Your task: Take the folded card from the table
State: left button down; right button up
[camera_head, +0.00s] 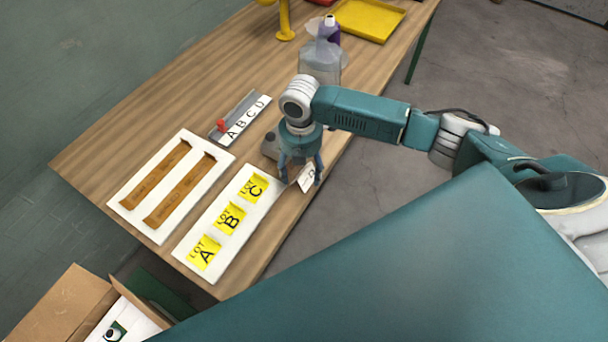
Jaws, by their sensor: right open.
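A small white folded card (306,180) with a dark letter, hard to read, stands at the table's right edge. My right gripper (301,178) points down over it, its fingers apart on either side of the card. The fingers partly hide the card, and I cannot tell whether they touch it. The wooden table (190,90) runs from the lower left to the upper right. My left gripper is not in view.
A white board with yellow LOT A, B and C labels (228,218) lies beside the card. Further left are a white board (130,194) with two brown strips and an ABCD strip (243,121) with a red piece. A clear container (320,62), purple bottle (329,30) and yellow tray (368,18) stand farther back.

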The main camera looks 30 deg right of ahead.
jog(key=c, duration=0.8)
jog(key=shift+r, duration=0.1)
jog(key=shift+c, duration=0.2)
